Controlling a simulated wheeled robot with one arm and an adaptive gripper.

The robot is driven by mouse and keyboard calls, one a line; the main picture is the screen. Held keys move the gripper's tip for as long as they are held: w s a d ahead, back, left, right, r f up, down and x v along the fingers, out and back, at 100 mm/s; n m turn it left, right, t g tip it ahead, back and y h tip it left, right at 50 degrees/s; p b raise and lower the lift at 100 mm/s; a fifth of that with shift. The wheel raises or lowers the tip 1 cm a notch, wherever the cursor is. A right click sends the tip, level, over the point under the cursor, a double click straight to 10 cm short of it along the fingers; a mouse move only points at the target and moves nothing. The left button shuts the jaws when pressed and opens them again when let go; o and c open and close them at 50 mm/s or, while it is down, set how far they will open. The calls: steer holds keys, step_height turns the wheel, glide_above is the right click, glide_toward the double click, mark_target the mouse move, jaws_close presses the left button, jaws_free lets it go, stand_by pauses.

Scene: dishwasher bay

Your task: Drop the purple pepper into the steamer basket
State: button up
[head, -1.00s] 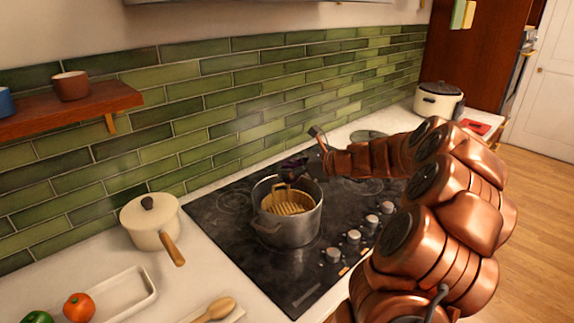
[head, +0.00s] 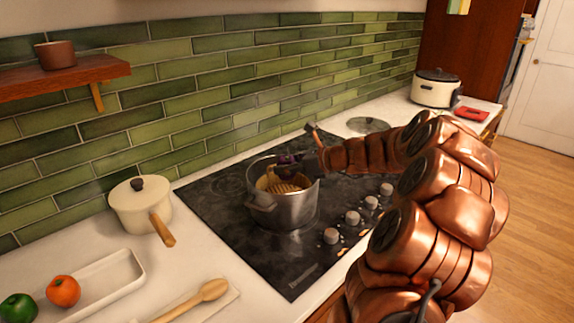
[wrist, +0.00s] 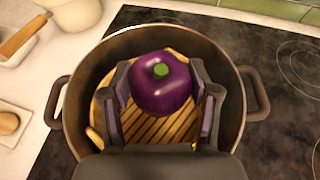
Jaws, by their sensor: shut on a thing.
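The purple pepper (wrist: 160,85) with a green stem is held between the two fingers of my gripper (wrist: 160,76). In the wrist view it appears over the tan slatted steamer basket (wrist: 147,130), which sits inside a grey metal pot (wrist: 236,115) with two side handles. In the head view my gripper (head: 296,164) and the dark purple pepper (head: 286,159) are at the pot's mouth, partly covering the basket (head: 284,188) inside the pot (head: 292,211). Whether the pepper touches the basket cannot be told.
The pot stands on a black cooktop (head: 215,205) with knobs at its front. A cream saucepan (head: 138,208) is to the left. A white tray (head: 108,280), an orange vegetable (head: 63,291) and a wooden spoon (head: 195,299) lie nearer. A rice cooker (head: 436,88) stands far right.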

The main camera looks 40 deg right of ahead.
steer(key=o, duration=1.3)
steer(key=v, duration=1.2)
